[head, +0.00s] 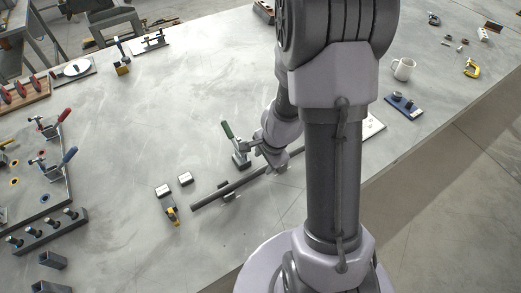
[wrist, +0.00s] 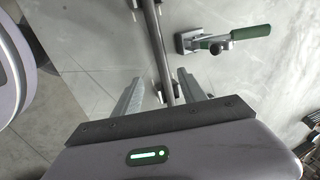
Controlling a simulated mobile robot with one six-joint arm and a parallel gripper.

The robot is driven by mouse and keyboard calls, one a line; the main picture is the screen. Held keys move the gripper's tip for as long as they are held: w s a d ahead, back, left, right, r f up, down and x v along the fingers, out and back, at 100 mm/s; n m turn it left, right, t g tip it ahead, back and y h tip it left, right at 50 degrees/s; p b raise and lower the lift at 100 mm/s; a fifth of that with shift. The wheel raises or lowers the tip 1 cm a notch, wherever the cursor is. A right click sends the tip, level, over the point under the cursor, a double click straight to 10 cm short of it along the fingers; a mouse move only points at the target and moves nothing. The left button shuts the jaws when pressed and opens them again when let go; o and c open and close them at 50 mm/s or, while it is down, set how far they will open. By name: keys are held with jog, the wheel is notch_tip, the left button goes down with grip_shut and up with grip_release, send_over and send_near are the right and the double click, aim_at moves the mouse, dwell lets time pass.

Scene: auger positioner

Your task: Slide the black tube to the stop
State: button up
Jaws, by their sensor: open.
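The black tube (head: 215,195) lies slantwise across the table in the head view, its near-left end free and its right part hidden behind my arm. In the wrist view the tube (wrist: 158,40) runs from the top edge down between the two fingers. My gripper (wrist: 159,77) is open, with one finger on each side of the tube; I cannot tell whether either touches it. A toggle clamp with a green handle (head: 229,131) stands beside the tube; its handle also shows in the wrist view (wrist: 250,32). I cannot make out the stop for certain.
A pale plate (head: 373,127) shows right of my arm. Small blocks (head: 164,190) and a yellow-black tool (head: 171,213) lie near the tube's left end. A fixture plate with clamps (head: 40,180) stands at left. The table's middle left is clear.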

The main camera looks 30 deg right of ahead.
aim_at(246, 178)
jog(key=b+x, duration=0.6)
jog(key=x, duration=0.5)
jog(key=shift+w+f, duration=0.1)
jog(key=shift+w, duration=0.05)
grip_shut()
dwell(0.8)
jog(key=shift+a+b, duration=0.9)
jog(key=shift+a, duration=1.7)
grip_release()
